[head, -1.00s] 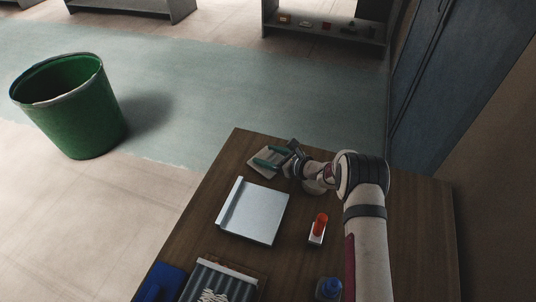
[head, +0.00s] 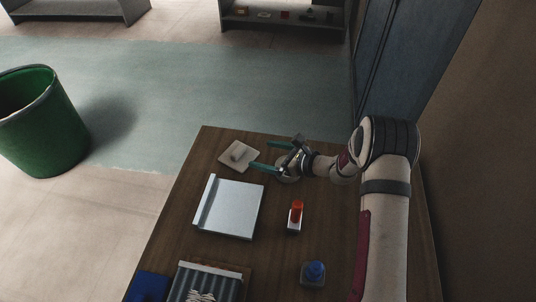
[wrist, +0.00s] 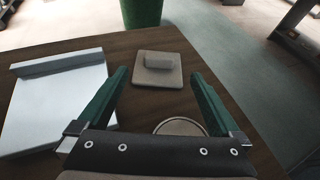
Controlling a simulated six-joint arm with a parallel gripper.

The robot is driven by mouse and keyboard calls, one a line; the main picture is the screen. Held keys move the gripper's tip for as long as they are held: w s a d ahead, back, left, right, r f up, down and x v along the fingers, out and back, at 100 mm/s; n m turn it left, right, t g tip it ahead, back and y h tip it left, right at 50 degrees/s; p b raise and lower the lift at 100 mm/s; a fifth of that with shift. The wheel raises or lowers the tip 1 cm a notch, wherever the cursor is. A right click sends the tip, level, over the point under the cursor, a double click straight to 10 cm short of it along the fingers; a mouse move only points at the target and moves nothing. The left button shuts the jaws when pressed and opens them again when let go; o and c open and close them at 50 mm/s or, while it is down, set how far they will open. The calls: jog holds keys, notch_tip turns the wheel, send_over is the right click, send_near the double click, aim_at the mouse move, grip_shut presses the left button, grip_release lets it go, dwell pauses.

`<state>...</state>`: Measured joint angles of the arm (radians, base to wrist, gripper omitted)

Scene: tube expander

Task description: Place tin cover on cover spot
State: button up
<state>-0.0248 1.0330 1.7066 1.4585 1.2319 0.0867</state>
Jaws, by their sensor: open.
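A pale, flat square piece (head: 225,163) lies near the far left corner of the table, with a small grey raised block (head: 238,153) on it. The block (wrist: 158,61) and the square (wrist: 146,81) also show in the wrist view. They look like the tin cover and its spot, but I cannot tell whether they are one piece. My gripper (head: 259,155) is open and empty, its green fingers pointing towards the square from its right. A round rimmed thing (wrist: 180,127), perhaps the tin, sits below my gripper, partly hidden by it.
A white flat box (head: 231,209) lies left of centre. A striped dark tray (head: 207,284) and a blue object (head: 149,286) are at the front left.

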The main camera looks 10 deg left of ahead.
jog(key=shift+s+d+r, duration=0.15)
jog(key=shift+d, duration=0.1)
jog(key=s+d+r+n+g+h, duration=0.2)
jog(key=s+r+n+g, duration=0.3)
jog(key=s+r+n, duration=0.85)
jog(key=s+d+r+n+h, duration=0.1)
jog(key=s+d+h, duration=0.3)
jog(key=s+d, duration=0.3)
jog(key=s+d+r+n+h, duration=0.1)
jog(key=s+d+h, duration=0.3)
jog(key=s, duration=1.1)
jog(key=d+n, duration=0.1)
jog(key=d, duration=0.2)
jog(key=shift+s+d+r+h, duration=0.15)
jog(key=shift+s+r+h, duration=0.05)
jog(key=shift+h, duration=0.1)
